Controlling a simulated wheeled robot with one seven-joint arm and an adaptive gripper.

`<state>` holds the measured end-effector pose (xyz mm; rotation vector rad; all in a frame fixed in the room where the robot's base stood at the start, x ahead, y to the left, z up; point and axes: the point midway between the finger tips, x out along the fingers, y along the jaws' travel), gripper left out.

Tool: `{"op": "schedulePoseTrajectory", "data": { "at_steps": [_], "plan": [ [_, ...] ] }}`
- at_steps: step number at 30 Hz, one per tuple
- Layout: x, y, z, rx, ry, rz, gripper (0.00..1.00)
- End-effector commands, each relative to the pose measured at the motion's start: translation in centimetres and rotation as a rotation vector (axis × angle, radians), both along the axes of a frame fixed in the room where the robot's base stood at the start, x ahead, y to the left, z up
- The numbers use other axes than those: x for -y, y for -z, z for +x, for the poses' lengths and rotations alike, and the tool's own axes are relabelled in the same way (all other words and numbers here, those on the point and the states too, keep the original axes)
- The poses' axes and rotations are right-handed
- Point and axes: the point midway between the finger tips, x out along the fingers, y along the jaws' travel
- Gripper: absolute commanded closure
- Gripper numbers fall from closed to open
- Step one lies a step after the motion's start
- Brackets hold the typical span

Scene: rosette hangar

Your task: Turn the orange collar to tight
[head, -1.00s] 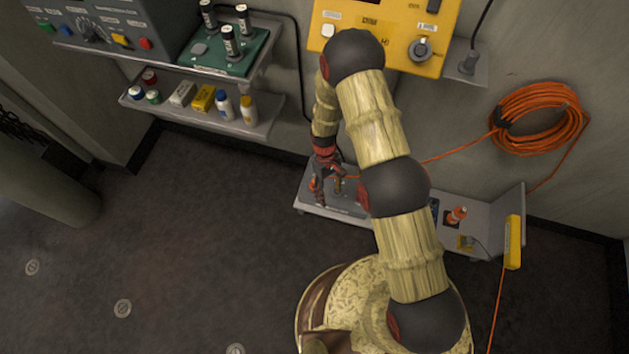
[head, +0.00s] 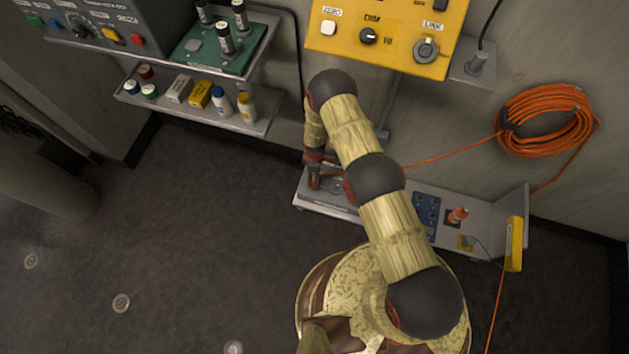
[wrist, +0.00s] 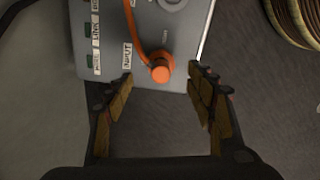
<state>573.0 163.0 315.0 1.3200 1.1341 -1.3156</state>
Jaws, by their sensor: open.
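The orange collar (wrist: 161,69) is a round orange cap at the end of an orange cable, next to the INPUT label, near the edge of a grey box (wrist: 179,48) in the wrist view. My gripper (wrist: 160,76) is open, with one finger to the left of the collar and one to the right, both apart from it. I cannot tell how far above it the fingertips are. In the head view my gripper (head: 315,183) is over the left end of the low shelf, and my arm hides part of the box. No tight mark is readable.
A yellow panel (head: 384,52) is above on the wall. Coiled orange cable (head: 545,122) hangs right. Open floor lies left.

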Motion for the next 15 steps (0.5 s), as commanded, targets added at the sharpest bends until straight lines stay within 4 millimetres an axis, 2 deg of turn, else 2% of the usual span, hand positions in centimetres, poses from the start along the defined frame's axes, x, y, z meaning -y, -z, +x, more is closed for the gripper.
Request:
{"op": "schedulePoseTrajectory", "data": {
  "at_steps": [9,15],
  "plan": [
    [0.1,5.2,-0.2,-0.003,0.002,-0.001,0.45],
    [0.1,7.0,-0.2,-0.003,0.003,-0.001,0.45]
  ]
}}
